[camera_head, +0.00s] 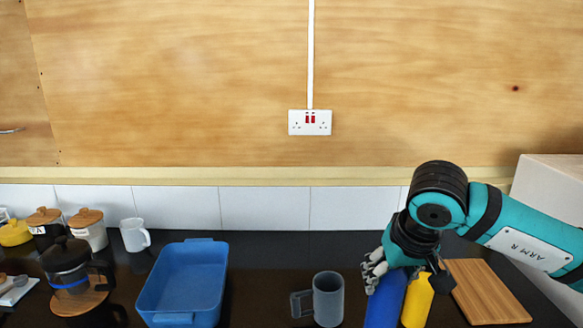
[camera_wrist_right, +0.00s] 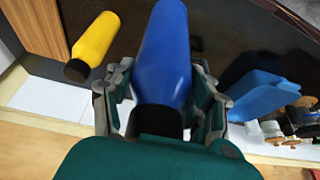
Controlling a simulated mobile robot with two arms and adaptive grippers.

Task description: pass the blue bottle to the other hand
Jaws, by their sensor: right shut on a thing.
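The blue bottle (camera_head: 386,300) stands at the front of the dark counter in the head view, its lower end cut off by the frame edge. My right gripper (camera_head: 385,268) comes down on it from above, its fingers around the bottle's upper part. In the right wrist view the blue bottle (camera_wrist_right: 163,60) lies between the two fingers of my right gripper (camera_wrist_right: 160,110), its dark cap close to the palm. I cannot tell whether the bottle touches the counter. My left gripper does not show in either view.
A yellow bottle (camera_head: 417,300) is close on the right of the blue one, with a wooden board (camera_head: 485,290) beyond. A grey mug (camera_head: 327,300) and a blue tray (camera_head: 185,285) are on the left. A coffee press (camera_head: 68,265), jars and a white mug (camera_head: 134,235) stand further left.

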